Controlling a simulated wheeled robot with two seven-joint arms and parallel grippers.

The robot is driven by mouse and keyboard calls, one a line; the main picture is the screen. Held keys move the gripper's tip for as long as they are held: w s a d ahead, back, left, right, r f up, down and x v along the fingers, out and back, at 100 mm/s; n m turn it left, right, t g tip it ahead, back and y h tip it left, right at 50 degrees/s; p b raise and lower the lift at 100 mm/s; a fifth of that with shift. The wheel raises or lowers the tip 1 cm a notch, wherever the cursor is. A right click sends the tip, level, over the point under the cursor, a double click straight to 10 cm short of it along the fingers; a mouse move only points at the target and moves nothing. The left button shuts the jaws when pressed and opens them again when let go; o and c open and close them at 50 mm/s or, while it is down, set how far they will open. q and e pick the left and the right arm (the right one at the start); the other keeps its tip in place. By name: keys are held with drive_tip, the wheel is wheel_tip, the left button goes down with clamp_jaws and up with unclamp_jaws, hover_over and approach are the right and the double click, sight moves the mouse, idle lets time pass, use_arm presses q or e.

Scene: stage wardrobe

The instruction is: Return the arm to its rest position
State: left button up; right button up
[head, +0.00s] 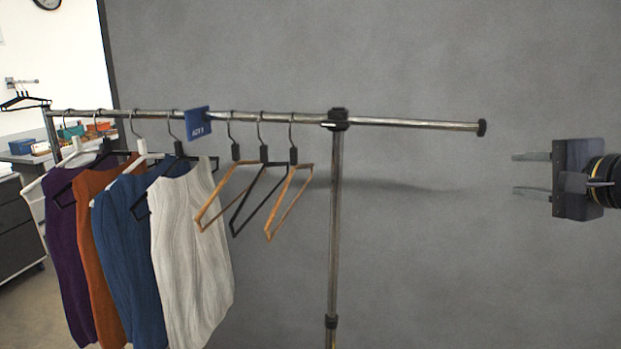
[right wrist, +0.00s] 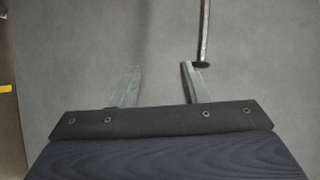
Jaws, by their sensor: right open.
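My right gripper (head: 531,174) is at the right side of the head view, open and empty, its fingers pointing left. It is apart from the rack, to the right of and a little below the capped end of the metal rail (head: 420,123). In the right wrist view its two fingers (right wrist: 159,84) are spread with only grey wall between them. The rail's dark end cap (right wrist: 202,65) shows just past the right fingertip there. My left gripper is not in view.
Purple, orange, blue and cream garments (head: 192,255) hang at the rack's left. Three empty hangers (head: 285,205) hang right of a blue sign (head: 198,123). An upright post (head: 335,230) supports the rail. The rail's right end is bare. A counter (head: 20,155) stands far left.

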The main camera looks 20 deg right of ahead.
drive_tip(key=s+a+f+n+g+y, duration=0.1)
drive_tip(key=s+a+f+n+g, duration=0.2)
drive_tip(key=a+f, duration=0.6)
drive_tip(key=s+a+f+n+g+y, duration=0.1)
drive_tip(key=s+a+f+n+g, duration=0.2)
drive_tip(key=s+a+f+n, duration=0.4)
drive_tip(key=s+a+f+n+g+y, duration=0.2)
drive_tip(key=s+a+f+n, duration=0.3)
drive_tip(key=a+f, duration=0.7)
wheel_tip(320, 180, down, 5)
drive_tip(key=shift+f+n+g, duration=0.2)
drive_tip(key=shift+n+g, duration=0.4)
drive_tip(key=shift+n, duration=0.1)
